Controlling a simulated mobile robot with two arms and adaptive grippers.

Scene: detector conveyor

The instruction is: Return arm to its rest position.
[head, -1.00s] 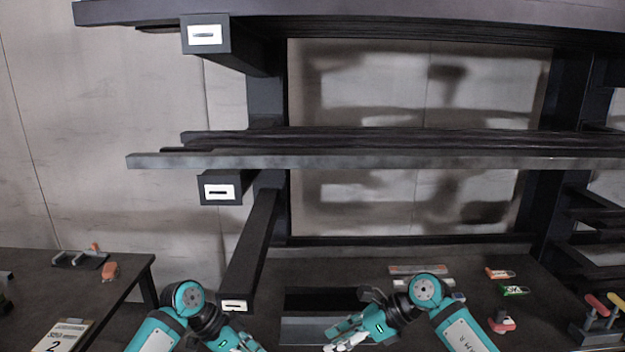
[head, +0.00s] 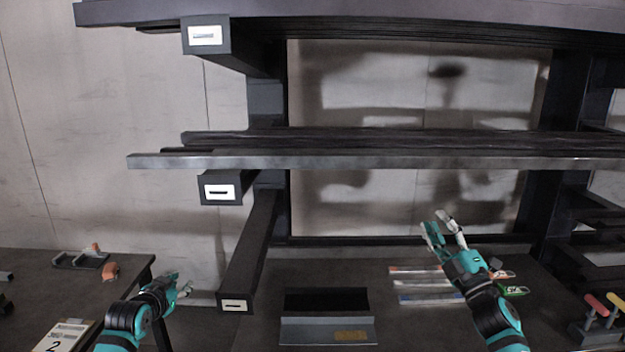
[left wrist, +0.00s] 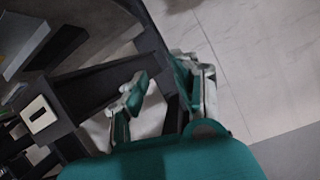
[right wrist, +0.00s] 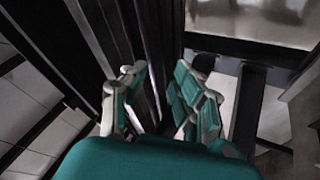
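My left gripper (head: 184,287) is in the lower left of the head view, over the gap between the left table and the dark workbench. In the left wrist view its two fingers (left wrist: 165,88) stand apart with nothing between them. My right gripper (head: 442,226) is raised in front of the rack's lower opening in the head view, with its fingers pointing up. In the right wrist view its fingers (right wrist: 162,85) are apart and empty. Both grippers are clear of the objects on the tables.
A dark shelf rack (head: 380,161) spans the view, with labelled beam ends at its left. A grey holder with a yellow label (head: 300,333) sits on the workbench. Flat strips (head: 408,283) and a green box (head: 514,291) lie right of it. The left table (head: 30,290) carries small items.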

